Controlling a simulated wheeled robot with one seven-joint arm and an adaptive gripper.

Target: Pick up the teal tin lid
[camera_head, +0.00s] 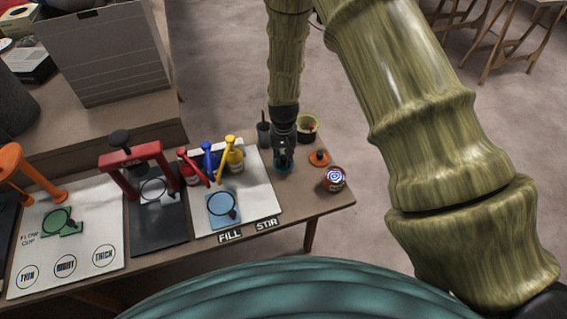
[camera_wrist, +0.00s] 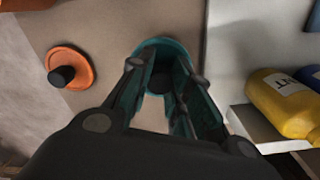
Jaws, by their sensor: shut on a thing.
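The teal tin lid (camera_wrist: 152,44) is a round teal disc with a dark knob, seen at the top middle of the wrist view. My gripper (camera_wrist: 160,82) is shut on it, with the fingers on either side of the dark knob. In the head view my gripper (camera_head: 283,157) points down near the right part of the bench, and the teal lid (camera_head: 284,169) shows only in part under the fingers. I cannot tell whether the lid touches the bench top.
An orange lid (camera_head: 319,158) and a spiral-labelled tin (camera_head: 334,179) lie right of my gripper. A yellowish pot (camera_head: 307,127) and a dark cup (camera_head: 264,135) stand behind.

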